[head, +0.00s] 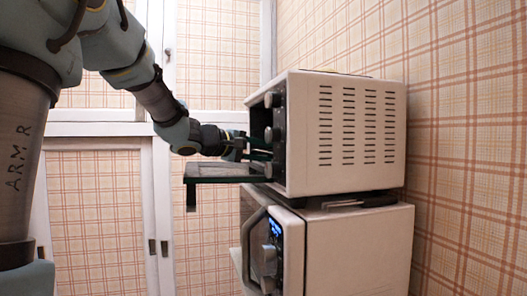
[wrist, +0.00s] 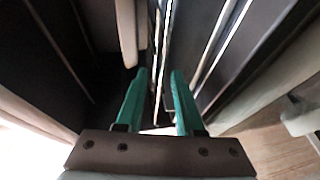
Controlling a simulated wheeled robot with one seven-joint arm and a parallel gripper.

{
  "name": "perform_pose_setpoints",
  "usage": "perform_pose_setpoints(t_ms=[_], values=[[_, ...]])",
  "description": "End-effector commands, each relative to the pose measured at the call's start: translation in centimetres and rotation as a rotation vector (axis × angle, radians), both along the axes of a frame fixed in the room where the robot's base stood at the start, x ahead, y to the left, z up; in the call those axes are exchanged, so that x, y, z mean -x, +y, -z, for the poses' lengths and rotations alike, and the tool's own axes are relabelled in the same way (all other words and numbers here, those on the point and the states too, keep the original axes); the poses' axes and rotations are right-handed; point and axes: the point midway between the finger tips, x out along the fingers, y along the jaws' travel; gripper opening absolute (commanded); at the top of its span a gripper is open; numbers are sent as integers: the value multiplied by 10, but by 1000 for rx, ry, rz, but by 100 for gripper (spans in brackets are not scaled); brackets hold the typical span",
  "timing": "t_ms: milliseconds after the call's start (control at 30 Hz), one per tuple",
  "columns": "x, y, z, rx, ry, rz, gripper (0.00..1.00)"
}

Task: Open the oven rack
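The white toaster oven (head: 345,130) stands at the right in the head view, side vents facing me. Its door (head: 222,179) is folded down and sticks out level to the left. My gripper (head: 264,156) is at the oven's front opening, just above the lowered door. In the wrist view my gripper (wrist: 159,74) has its two green fingers parted. Thin bright metal bars (wrist: 158,60), which look like part of the rack, run lengthwise between and beyond the fingertips. I cannot tell whether the fingers touch them. The oven's side wall hides most of the inside in the head view.
A second white appliance (head: 355,245) with a blue display stands under the oven. Control knobs (head: 271,117) line the oven's front edge, close to my gripper. A plaid wall (head: 460,120) is close on the right. White-framed plaid panels (head: 95,210) stand behind my arm.

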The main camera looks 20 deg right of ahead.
Motion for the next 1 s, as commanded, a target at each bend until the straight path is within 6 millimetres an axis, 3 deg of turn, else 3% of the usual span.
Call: perform_pose_setpoints(t_ms=[67,367,1000], values=[[0,0,0,0,0,0,34],[0,0,0,0,0,0,0],[0,1,0,0,0,0,0]])
